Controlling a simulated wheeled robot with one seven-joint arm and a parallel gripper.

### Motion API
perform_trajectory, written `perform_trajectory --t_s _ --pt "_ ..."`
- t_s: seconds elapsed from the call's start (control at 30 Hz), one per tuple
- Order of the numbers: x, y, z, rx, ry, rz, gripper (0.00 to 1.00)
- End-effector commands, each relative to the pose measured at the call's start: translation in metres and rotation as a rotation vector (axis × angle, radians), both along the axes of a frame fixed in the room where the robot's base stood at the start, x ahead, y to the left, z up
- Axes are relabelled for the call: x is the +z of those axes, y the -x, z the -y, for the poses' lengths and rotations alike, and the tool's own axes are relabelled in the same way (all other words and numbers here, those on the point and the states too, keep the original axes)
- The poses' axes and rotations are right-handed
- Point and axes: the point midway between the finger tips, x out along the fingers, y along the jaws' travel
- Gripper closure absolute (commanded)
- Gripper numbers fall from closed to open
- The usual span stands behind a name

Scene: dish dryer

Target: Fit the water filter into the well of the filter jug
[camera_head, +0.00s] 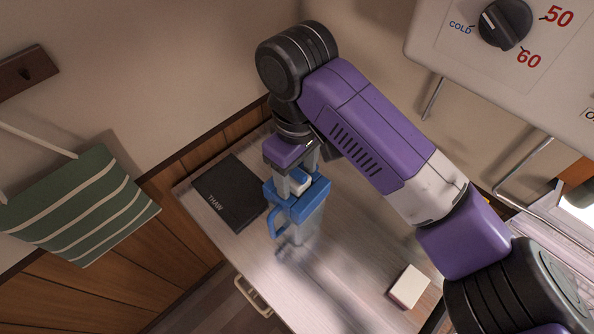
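The filter jug (290,210) stands on the wooden worktop, with a blue top and handle and a clear lower body. The white water filter (304,184) shows at the jug's top, at the well opening. Its lower part is hidden, so I cannot tell how deep it sits. My gripper (298,180) points down over the jug, with its grey fingers on either side of the filter. I cannot tell whether they press on it or stand slightly apart.
A dark flat board marked THAW (230,190) lies left of the jug. A pale block (408,287) lies on the worktop (335,265) at lower right. A green striped bag (80,205) hangs at left. A white heater with a dial (505,22) is at upper right.

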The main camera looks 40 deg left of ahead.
Motion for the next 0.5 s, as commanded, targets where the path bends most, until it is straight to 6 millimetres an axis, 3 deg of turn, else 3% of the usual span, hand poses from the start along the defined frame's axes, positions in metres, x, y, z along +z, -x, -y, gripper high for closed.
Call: perform_trajectory --t_s 0.27,0.5 --pt "0.011 -0.001 -0.001 0.000 -0.002 0.002 0.40" --pt "0.057 -0.001 -0.001 0.002 -0.003 0.005 0.40"
